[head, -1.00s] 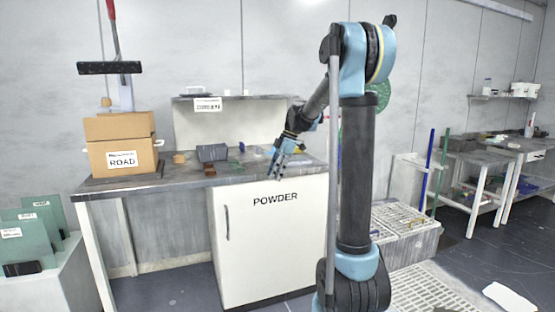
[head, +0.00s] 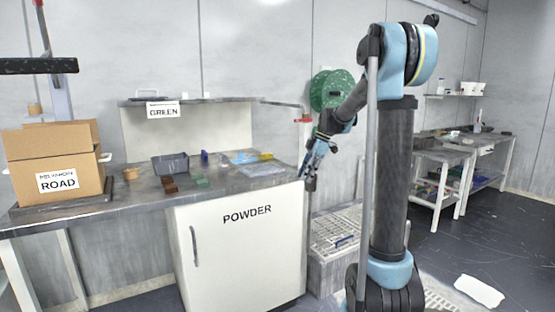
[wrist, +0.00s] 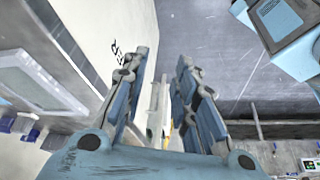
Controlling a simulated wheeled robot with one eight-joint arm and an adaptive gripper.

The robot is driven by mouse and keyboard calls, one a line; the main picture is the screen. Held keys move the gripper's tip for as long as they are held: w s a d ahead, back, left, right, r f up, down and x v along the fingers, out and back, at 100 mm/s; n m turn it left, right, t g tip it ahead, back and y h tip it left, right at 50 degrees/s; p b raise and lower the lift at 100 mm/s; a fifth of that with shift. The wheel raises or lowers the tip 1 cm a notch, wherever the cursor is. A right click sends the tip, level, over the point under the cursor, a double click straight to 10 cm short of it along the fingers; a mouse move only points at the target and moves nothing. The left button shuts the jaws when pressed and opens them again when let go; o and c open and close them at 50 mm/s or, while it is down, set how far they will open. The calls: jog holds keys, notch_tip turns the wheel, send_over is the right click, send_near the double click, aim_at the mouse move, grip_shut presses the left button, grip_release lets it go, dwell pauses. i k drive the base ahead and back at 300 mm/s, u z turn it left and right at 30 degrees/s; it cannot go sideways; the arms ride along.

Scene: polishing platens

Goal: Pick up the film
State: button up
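A pale blue, flat sheet (head: 262,169) lies on the right part of the bench top; it may be the film, but I cannot tell for sure. A second bluish flat piece (head: 242,157) lies just behind it. My gripper (head: 311,178) hangs pointing down at the right end of the bench, apart from the sheets. In the wrist view my gripper (wrist: 158,85) shows two blue-grey fingers set apart. Pale and yellowish shapes show between them, too unclear to name; I see nothing clearly held.
The bench (head: 130,210) also bears a grey bin (head: 171,165), small brown and green blocks, and a cardboard box (head: 55,170) marked ROAD. The POWDER cabinet (head: 240,255) stands below. A crate (head: 338,232) stands right of it. A white sheet (head: 480,291) lies on the floor at right.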

aim_at(240, 158)
jog(key=z, duration=0.45)
jog(key=i, duration=1)
jog(key=u, duration=0.35)
jog(key=i, duration=1.1)
jog(key=u, duration=0.75)
